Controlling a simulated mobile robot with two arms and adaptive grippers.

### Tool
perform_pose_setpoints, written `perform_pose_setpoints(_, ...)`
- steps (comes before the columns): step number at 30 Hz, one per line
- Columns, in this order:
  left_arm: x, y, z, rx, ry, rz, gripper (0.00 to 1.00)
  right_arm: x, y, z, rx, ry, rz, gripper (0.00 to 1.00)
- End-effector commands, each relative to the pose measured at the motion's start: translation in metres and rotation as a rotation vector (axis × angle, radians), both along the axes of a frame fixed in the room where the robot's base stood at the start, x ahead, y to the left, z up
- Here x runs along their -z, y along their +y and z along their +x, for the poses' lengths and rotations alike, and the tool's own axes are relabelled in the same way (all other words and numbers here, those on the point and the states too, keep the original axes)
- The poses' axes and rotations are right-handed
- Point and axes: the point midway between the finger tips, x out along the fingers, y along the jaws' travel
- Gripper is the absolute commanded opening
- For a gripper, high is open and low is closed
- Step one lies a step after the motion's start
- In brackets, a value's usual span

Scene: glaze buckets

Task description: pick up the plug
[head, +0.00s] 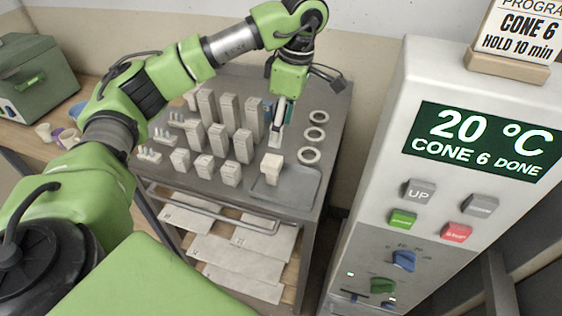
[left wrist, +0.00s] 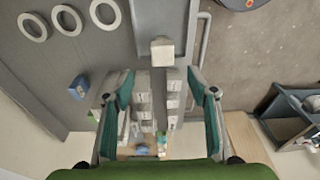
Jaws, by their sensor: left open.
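A pale, blocky plug (head: 272,167) stands on a grey tray (head: 298,186) at the front right of the metal table. In the left wrist view the plug (left wrist: 162,51) shows at top centre, beyond the fingertips. My left gripper (head: 278,130) hangs over the table, behind the plug in the head view. Its two teal-padded fingers (left wrist: 160,92) are spread apart with nothing held between them. The plug is apart from the fingers. My right gripper is not in view.
Several pale posts (head: 228,108) stand in rows left of the gripper. Three white rings (head: 315,134) lie along the right edge. A kiln control panel (head: 455,170) reading 20 °C, CONE 6 DONE, rises at right. Flat slabs (head: 235,268) lie on shelves below.

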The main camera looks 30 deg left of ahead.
Motion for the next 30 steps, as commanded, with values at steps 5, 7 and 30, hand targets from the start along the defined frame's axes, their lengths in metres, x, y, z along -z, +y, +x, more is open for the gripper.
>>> perform_pose_setpoints(5, 0.03, 0.004, -0.003, 0.001, 0.007, -0.001, 0.53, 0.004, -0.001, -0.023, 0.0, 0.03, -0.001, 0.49)
perform_pose_setpoints(7, 0.042, 0.005, -0.003, 0.001, 0.008, -0.002, 0.53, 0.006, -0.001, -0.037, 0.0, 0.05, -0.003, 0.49)
perform_pose_setpoints(30, 0.126, 0.022, -0.004, -0.001, 0.004, -0.002, 0.53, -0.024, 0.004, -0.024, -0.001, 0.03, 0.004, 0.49)
